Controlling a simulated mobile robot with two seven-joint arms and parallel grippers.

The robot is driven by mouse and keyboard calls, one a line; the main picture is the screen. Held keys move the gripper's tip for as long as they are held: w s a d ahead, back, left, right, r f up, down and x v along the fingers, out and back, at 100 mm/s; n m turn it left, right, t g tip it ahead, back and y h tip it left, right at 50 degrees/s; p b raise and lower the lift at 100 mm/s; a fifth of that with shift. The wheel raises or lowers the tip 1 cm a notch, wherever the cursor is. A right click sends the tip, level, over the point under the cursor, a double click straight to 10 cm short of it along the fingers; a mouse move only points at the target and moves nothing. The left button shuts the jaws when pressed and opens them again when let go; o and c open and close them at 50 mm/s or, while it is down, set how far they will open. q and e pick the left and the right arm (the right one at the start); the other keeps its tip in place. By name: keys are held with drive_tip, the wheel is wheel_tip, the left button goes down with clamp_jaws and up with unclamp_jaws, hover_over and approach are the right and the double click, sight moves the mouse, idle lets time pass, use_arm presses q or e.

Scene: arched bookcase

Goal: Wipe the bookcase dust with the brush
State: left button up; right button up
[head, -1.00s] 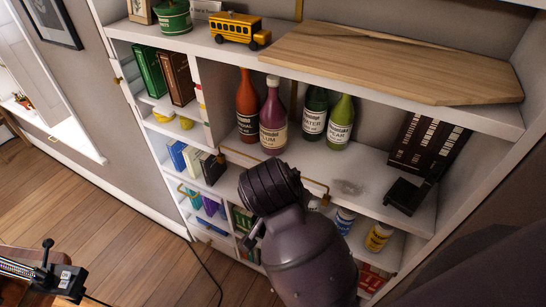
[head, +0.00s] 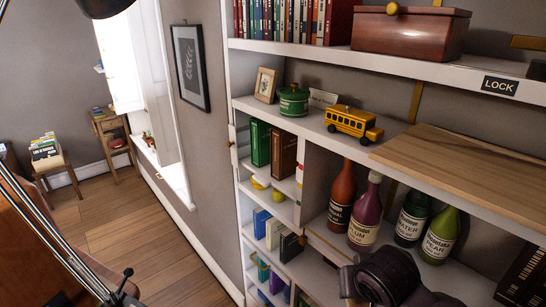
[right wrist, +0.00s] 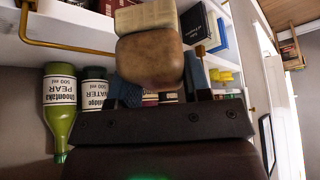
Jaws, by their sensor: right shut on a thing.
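The brush (right wrist: 150,58) has a rounded brown wooden body with pale bristles (right wrist: 146,16), seen close up in the right wrist view. My right gripper (right wrist: 160,90) is shut on it, with fingers on both sides of the wood. The bookcase (head: 262,105) is white and fills the right half of the head view. In the head view only a dark part of my right arm shows at the bottom, before the bottle shelf; the brush is not seen there. No dust patch is visible now. My left gripper is not in view.
Several bottles, including a purple one (head: 366,215) and a green one (head: 439,235), stand close behind my right arm. Above are a wooden board (head: 470,170), a yellow toy bus (head: 352,122) and a wooden box (head: 410,32). A black lamp (head: 60,235) stands lower left.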

drive_tip(key=d+p, duration=0.1)
drive_tip(key=d, duration=0.5)
drive_tip(key=w+d, duration=0.1)
drive_tip(key=d, duration=0.4)
drive_tip(key=d+p, duration=0.1)
drive_tip(key=d, duration=0.5)
drive_tip(key=shift+w+d+p, duration=0.35)
drive_tip(key=shift+a+f, duration=0.15)
drive_tip(key=shift+f, duration=0.65)
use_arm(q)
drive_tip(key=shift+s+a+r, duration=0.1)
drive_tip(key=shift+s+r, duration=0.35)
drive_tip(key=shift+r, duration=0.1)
use_arm(e)
drive_tip(key=shift+f, duration=0.9)
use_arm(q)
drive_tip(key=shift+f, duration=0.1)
use_arm(e)
drive_tip(key=shift+f, duration=1)
drive_tip(key=shift+s, duration=0.1)
